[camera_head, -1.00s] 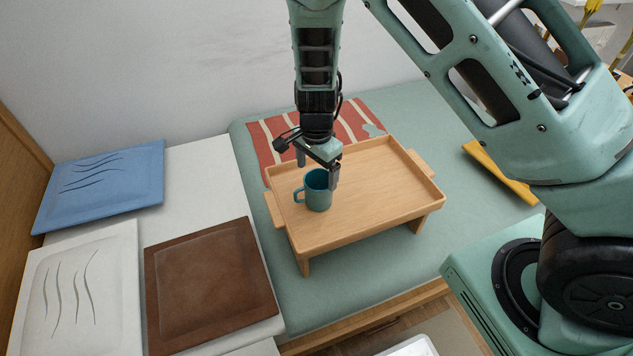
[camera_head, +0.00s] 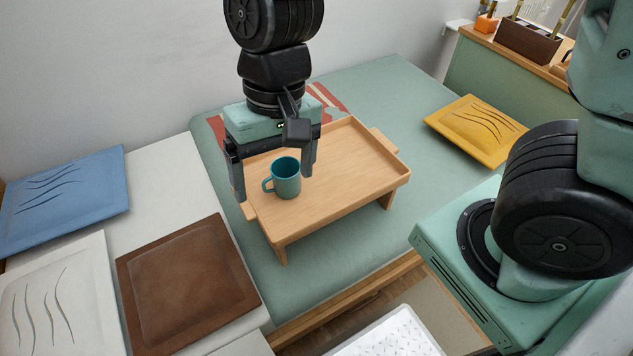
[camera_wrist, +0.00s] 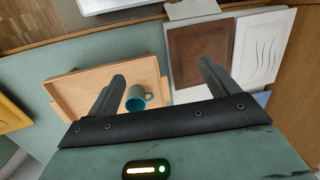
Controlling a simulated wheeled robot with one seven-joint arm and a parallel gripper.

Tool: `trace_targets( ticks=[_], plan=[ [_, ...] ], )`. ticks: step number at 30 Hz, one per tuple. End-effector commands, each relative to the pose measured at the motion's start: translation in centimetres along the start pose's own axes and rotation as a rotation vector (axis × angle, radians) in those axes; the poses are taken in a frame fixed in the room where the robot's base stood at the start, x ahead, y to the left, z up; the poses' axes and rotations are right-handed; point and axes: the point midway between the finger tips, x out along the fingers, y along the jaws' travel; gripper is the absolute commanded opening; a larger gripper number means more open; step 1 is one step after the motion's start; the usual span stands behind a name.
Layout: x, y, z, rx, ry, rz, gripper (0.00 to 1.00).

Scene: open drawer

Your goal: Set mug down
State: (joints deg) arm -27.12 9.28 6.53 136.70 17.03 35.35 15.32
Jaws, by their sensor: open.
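The teal mug (camera_head: 287,180) stands upright on the wooden bed tray (camera_head: 352,170), near the tray's left end, with its handle toward the left. My gripper (camera_head: 274,182) is open, with its fingers wide apart, and appears above and behind the mug in the head view. In the wrist view the mug (camera_wrist: 136,98) shows between the fingers of my gripper (camera_wrist: 165,78), closer to the left finger, and its open top faces the camera. The mug looks clear of both fingers. The tray (camera_wrist: 88,90) also shows there.
The right part of the tray is bare.

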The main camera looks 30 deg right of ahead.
Motion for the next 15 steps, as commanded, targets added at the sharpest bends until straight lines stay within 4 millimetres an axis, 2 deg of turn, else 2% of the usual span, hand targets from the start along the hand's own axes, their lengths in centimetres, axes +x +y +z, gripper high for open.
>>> trace_targets(
  ticks=[1,3,6,9,15],
  plan=[
    [-0.9,0.0,1.7,-0.110,0.015,0.012,0.87],
    [-1.6,0.1,3.8,-0.258,0.029,0.040,0.87],
    [-2.2,0.7,6.1,-0.427,0.046,0.083,0.87],
    [-2.5,1.1,7.4,-0.534,0.057,0.117,0.87],
    [-2.6,1.5,8.1,-0.600,0.061,0.141,0.87]
  ],
)
